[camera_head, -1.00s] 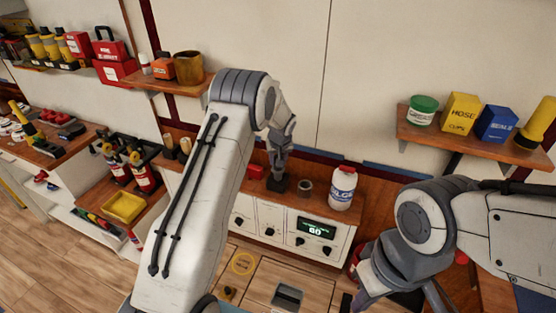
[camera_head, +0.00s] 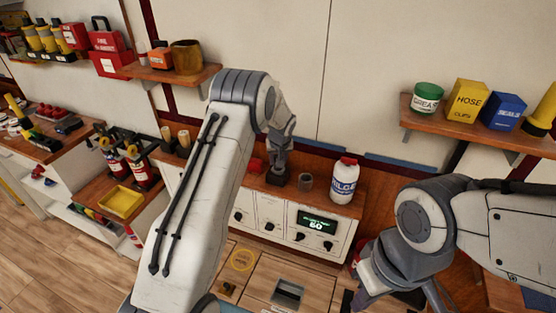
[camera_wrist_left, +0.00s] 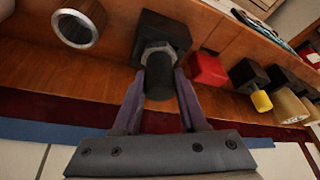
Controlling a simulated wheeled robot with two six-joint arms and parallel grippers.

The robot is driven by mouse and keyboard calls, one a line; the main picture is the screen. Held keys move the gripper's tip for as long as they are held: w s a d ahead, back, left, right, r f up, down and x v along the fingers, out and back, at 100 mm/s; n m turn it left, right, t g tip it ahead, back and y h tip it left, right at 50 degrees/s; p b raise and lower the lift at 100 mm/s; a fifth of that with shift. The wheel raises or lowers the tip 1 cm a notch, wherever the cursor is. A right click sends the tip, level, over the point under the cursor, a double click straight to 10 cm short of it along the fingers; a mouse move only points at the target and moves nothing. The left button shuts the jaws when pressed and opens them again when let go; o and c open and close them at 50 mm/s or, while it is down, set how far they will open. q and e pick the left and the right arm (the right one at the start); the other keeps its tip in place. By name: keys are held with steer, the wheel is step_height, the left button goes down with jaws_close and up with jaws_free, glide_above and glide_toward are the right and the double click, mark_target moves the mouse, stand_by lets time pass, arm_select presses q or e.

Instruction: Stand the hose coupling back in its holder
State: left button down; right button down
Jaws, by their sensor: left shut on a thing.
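The hose coupling appears to be the black cylinder with a metal hex nut (camera_wrist_left: 158,80) in the left wrist view. My left gripper (camera_wrist_left: 159,95) has one finger on each side of the cylinder and is shut on it. A square black block, likely the holder (camera_wrist_left: 168,28), lies directly behind the nut; whether the coupling is fully seated in it cannot be told. In the head view my left gripper (camera_head: 281,160) points down at the black block (camera_head: 278,179) on the wooden counter, hiding most of the coupling. My right gripper (camera_head: 400,290) is low at right, its fingertips cut off.
A white bottle (camera_head: 344,181) stands farther right. A red block (camera_wrist_left: 208,70) sits close on the other side. A wall shelf (camera_head: 475,128) hangs above right.

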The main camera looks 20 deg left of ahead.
arm_select(q)
steer(key=shift+c, duration=1.9)
jaws_free()
steer(key=shift+f, duration=0.1)
steer(key=shift+s+d+r, duration=0.1)
steer(key=shift+s+r, duration=0.05)
steer(key=shift+r, duration=0.3)
steer(key=b+v, duration=0.2)
steer(key=v, duration=0.7)
steer(key=shift+r+b, duration=0.25)
steer(key=shift+b, duration=0.05)
steer(key=shift+s, duration=0.1)
